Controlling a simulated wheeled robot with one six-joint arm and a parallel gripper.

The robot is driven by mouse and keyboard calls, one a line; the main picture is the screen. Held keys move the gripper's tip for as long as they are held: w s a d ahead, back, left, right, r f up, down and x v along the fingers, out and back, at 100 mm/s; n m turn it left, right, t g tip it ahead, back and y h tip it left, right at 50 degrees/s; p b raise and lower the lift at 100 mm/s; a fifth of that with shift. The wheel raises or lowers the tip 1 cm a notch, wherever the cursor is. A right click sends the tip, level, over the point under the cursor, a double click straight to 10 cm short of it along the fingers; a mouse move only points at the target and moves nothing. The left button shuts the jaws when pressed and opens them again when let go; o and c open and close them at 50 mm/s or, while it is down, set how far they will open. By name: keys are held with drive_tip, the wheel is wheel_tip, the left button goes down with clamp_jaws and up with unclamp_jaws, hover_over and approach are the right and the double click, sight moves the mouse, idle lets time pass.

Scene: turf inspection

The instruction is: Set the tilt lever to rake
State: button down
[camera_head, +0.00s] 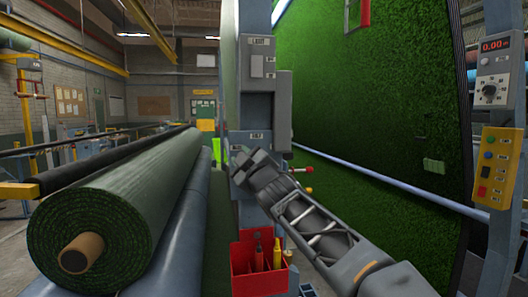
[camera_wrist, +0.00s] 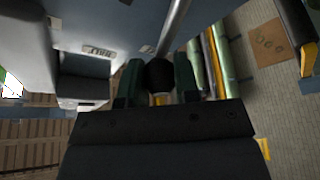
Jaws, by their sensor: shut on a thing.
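In the wrist view, a black knob (camera_wrist: 160,74) sits between the two dark green fingers of my gripper (camera_wrist: 160,80). A pale metal rod (camera_wrist: 174,25) runs up and away from the knob, as on a lever. The gripper is shut on this knob. In the head view, my gripper (camera_head: 238,160) is at the grey machine post (camera_head: 258,190), below its switch box. The arm hides the held lever there, so its angle and any rake mark cannot be read. Two small levers with a red knob (camera_head: 310,170) and a yellow knob (camera_head: 309,190) stick out just right of my wrist.
A large turf roll (camera_head: 125,200) lies on rollers at left. A red tool holder (camera_head: 262,270) is below my gripper. A green turf sheet (camera_head: 390,110) hangs behind the arm. A yellow button box (camera_head: 498,167) and a dial panel (camera_head: 490,91) are at right.

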drive_tip(key=shift+s+a+f+n+g, duration=0.15)
drive_tip(key=shift+a+n+g, duration=0.3)
drive_tip(key=shift+n, duration=0.15)
drive_tip(key=shift+f, duration=0.1)
drive_tip(key=c, duration=0.8)
unclamp_jaws()
drive_tip(key=shift+c, duration=0.2)
drive_tip(key=b+v, duration=0.1)
drive_tip(key=v, duration=1.2)
drive_tip(key=shift+s+d+f+b, duration=0.2)
drive_tip(key=shift+s+f+b, duration=0.1)
drive_tip(key=shift+b, duration=0.1)
